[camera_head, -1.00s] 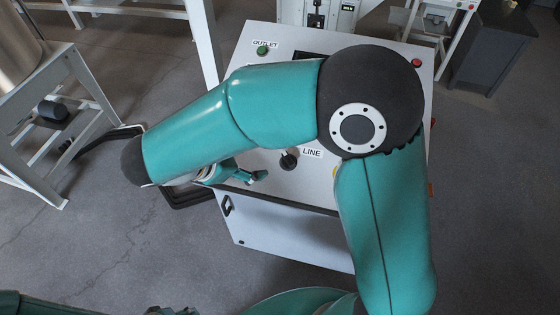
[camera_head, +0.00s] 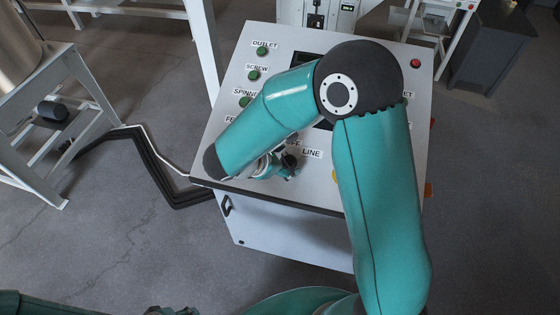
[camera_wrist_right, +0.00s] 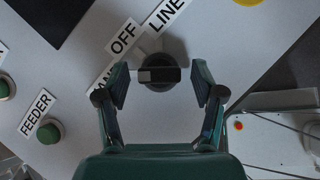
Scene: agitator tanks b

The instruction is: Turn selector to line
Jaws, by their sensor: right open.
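The selector is a dark round knob with a raised bar handle (camera_wrist_right: 158,74) on the white control panel. In the right wrist view its bar lies level across the picture, beside the labels OFF (camera_wrist_right: 124,36) and LINE (camera_wrist_right: 167,14); a third label is partly hidden by a finger. In the head view the knob (camera_head: 290,161) sits left of the LINE label (camera_head: 311,154). My right gripper (camera_wrist_right: 161,84) is open, its fingers on either side of the knob with gaps showing. In the head view it is largely hidden under my arm. My left gripper shows at most as a sliver at the bottom edge.
Green buttons line the panel's left side, by labels such as OUTLET (camera_head: 265,44) and FEEDER (camera_wrist_right: 36,112). A red button (camera_head: 415,63) sits at the top right. A dark cable channel (camera_head: 170,190) runs along the floor to the cabinet. White frames stand left and behind.

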